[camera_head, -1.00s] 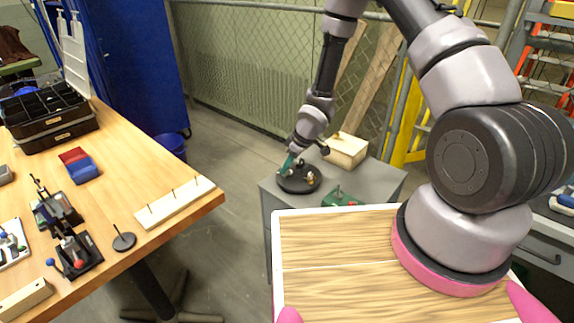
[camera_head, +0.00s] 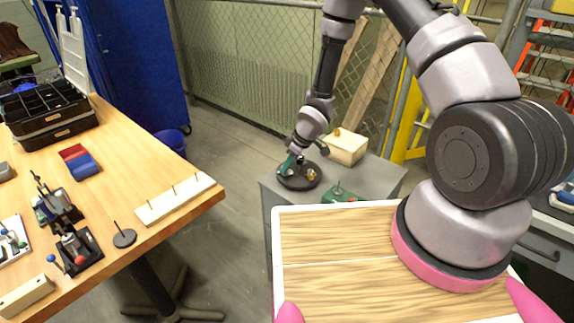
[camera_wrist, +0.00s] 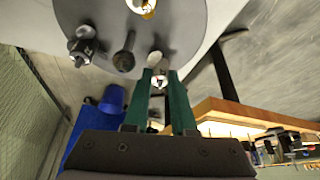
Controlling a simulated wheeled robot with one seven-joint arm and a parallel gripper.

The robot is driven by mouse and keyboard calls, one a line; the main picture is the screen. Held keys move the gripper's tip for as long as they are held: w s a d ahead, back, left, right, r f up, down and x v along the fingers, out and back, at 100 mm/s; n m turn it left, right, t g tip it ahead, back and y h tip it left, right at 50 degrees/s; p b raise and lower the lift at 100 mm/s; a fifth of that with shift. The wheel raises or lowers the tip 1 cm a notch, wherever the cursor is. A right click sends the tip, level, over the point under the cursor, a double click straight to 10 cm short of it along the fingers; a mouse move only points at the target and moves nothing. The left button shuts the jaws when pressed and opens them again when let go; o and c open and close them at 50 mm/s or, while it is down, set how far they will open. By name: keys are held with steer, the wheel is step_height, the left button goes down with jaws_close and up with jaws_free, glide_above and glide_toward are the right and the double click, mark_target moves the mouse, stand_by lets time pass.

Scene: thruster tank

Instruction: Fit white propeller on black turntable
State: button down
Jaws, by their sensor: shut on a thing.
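The black turntable (camera_head: 300,183) is a round disc on the grey cabinet, under my gripper (camera_head: 290,163). In the wrist view its disc (camera_wrist: 190,22) fills the top and looks grey. My gripper's green fingers (camera_wrist: 158,88) are shut on a small pale piece, seemingly the white propeller (camera_wrist: 157,64), at the disc's edge. I cannot tell whether it sits on a peg or is just above the disc. A bare dark peg (camera_wrist: 124,60) stands beside it. A silvery piece (camera_wrist: 82,46) and a gold-centred piece (camera_wrist: 143,5) are also on the disc.
The grey cabinet (camera_head: 378,183) also bears a pale wooden box (camera_head: 346,149) behind the turntable and a green item (camera_head: 342,194) in front. At left, a wooden table (camera_head: 130,180) holds a pegged wooden strip (camera_head: 175,199) and tools. A chain-link fence stands behind.

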steer(key=c, duration=0.7)
jaws_free()
steer(key=shift+o, duration=0.2)
steer(key=a+v, duration=0.1)
steer(key=v, duration=1.3)
steer(key=shift+w+r, duration=0.35)
steer(key=shift+r, duration=0.2)
steer(key=shift+a, duration=0.1)
